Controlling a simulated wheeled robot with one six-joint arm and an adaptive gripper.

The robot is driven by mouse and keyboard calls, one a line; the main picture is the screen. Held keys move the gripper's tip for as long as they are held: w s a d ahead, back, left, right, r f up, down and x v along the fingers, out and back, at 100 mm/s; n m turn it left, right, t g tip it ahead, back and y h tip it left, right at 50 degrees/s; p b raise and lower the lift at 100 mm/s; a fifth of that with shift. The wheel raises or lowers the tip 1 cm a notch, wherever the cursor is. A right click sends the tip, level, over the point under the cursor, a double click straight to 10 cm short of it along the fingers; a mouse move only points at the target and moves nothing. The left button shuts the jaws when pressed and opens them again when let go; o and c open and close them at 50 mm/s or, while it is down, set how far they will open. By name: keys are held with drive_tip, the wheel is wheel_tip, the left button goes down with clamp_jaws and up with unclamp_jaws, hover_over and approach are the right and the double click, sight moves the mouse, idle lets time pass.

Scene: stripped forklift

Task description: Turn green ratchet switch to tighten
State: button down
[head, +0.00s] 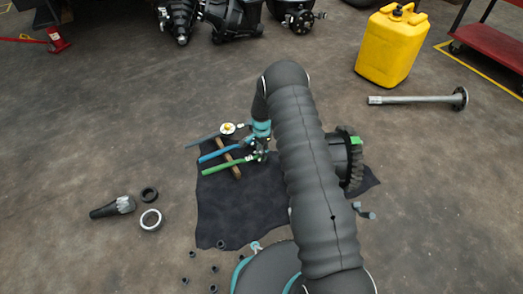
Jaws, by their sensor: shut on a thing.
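The green ratchet (222,167) lies on the dark mat, its handle toward the left and its head toward the right. Its handle rests across a wooden strip (234,172). My gripper (260,154) is at the head end of the green ratchet and is shut on it there. The small switch on the head is hidden or too small to make out, so I cannot tell its position. A blue-handled ratchet (219,153) and a grey-handled tool with a round yellow-and-white face (228,128) lie beside it, farther back.
The dark mat (225,215) lies on the concrete floor. A toothed gear part (350,158) with a green patch stands right of my arm.

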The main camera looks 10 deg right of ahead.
idle(0.5)
drive_tip(key=c, duration=0.8)
unclamp_jaws()
wheel_tip(320, 180, up, 12)
drive_tip(key=shift+f, duration=0.1)
